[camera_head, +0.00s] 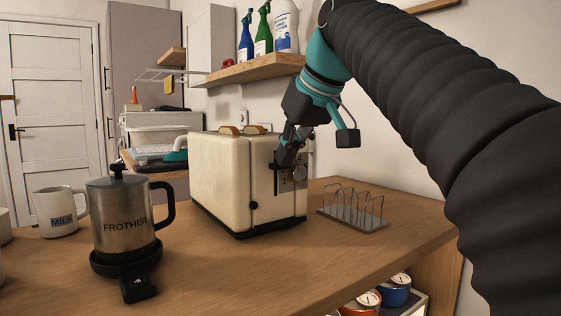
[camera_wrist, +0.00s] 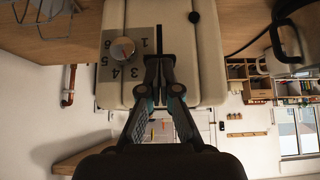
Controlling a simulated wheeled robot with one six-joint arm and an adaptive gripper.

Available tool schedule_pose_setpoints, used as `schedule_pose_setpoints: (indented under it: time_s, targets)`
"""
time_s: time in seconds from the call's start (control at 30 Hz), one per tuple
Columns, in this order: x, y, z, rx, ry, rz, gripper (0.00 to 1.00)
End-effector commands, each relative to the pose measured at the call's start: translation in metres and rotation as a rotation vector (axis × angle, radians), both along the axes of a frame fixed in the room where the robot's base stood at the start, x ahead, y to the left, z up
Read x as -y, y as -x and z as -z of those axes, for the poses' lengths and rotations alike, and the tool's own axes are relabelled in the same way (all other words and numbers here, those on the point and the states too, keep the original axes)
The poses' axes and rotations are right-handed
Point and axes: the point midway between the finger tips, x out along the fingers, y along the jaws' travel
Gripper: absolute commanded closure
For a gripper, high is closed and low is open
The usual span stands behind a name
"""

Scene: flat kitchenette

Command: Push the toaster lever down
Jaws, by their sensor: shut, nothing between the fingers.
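The cream toaster (camera_head: 222,178) stands on the wooden counter, with two brown slices showing at its top. Its end face has a dark vertical lever slot (camera_head: 276,184) and a round dial (camera_head: 299,174). My gripper (camera_head: 284,160) is shut and empty, its tips at the upper part of this face, close to the slot. The lever itself is hard to make out behind the fingers. In the wrist view the toaster (camera_wrist: 172,14) shows inverted, with the numbered dial (camera_wrist: 123,48) left of my gripper (camera_wrist: 159,62). I cannot tell whether the tips touch the lever.
A metal frother jug (camera_head: 124,215) and a white mug (camera_head: 58,212) stand left of the toaster. A wire toast rack (camera_head: 352,216) stands just right of it. A shelf with bottles (camera_head: 257,70) hangs above. The front right counter is clear.

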Motion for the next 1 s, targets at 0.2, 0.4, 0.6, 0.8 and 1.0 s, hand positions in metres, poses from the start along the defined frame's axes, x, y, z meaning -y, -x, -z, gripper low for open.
schedule_pose_setpoints:
  time_s: [0.2, 0.4, 0.6, 0.8, 1.0]
  targets:
    - [0.000, 0.000, 0.028, -0.002, 0.000, -0.001, 1.00]
    - [0.000, 0.000, 0.038, -0.001, 0.001, 0.000, 1.00]
    - [0.002, 0.002, 0.036, 0.000, -0.001, 0.001, 1.00]
    - [0.014, 0.020, 0.028, 0.001, 0.000, 0.002, 1.00]
    - [0.017, 0.025, 0.027, -0.001, 0.001, 0.000, 1.00]
